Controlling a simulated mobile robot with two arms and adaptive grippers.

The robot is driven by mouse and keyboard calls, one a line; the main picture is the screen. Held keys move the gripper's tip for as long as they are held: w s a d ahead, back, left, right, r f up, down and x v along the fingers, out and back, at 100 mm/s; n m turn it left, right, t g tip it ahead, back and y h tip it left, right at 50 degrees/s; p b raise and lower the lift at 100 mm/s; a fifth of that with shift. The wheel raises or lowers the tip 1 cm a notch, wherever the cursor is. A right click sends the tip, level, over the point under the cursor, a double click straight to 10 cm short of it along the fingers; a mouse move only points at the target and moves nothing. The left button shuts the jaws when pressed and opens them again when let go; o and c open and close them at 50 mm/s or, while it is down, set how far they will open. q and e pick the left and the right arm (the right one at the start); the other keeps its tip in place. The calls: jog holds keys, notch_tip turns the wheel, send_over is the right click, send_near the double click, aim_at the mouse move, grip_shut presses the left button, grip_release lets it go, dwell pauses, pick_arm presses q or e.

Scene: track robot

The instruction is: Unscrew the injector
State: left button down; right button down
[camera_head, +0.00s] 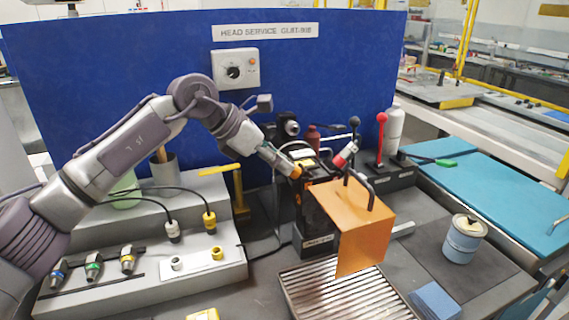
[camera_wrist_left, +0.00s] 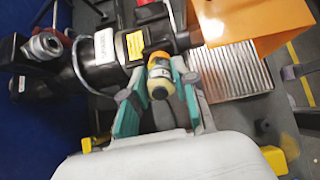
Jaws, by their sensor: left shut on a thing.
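The injector (camera_wrist_left: 160,78) is a short yellow and cream cylinder with a dark, rounded near end, seen in the left wrist view. It sits against the black head (camera_wrist_left: 108,55), which bears white and yellow labels. My left gripper (camera_wrist_left: 161,70) has its teal fingers on either side of the injector and is shut on it. In the head view the left gripper (camera_head: 290,169) reaches the black head from the left, with an orange-yellow bit at its tip. The gripper hides most of the injector there. The injector's threads are hidden. My right gripper is not in view.
An orange box-like cover (camera_head: 352,222) stands close to the right of the head. A ribbed metal tray (camera_head: 342,296) lies in front. Red and black levers (camera_head: 381,130) stand behind right. A blue panel closes the back.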

pick_arm(q)
jog(key=n+p, duration=0.1)
jog(key=n, duration=0.6)
jog(key=n+p, duration=0.1)
jog(key=n, duration=0.2)
jog(key=shift+r, duration=0.1)
jog(key=shift+n, duration=1)
jog(key=n+p, duration=0.2)
jog(key=n, duration=0.3)
jog(key=n+p, duration=0.2)
jog(key=n, duration=0.3)
jog(key=shift+n+p, duration=0.3)
jog(key=shift+n, duration=0.7)
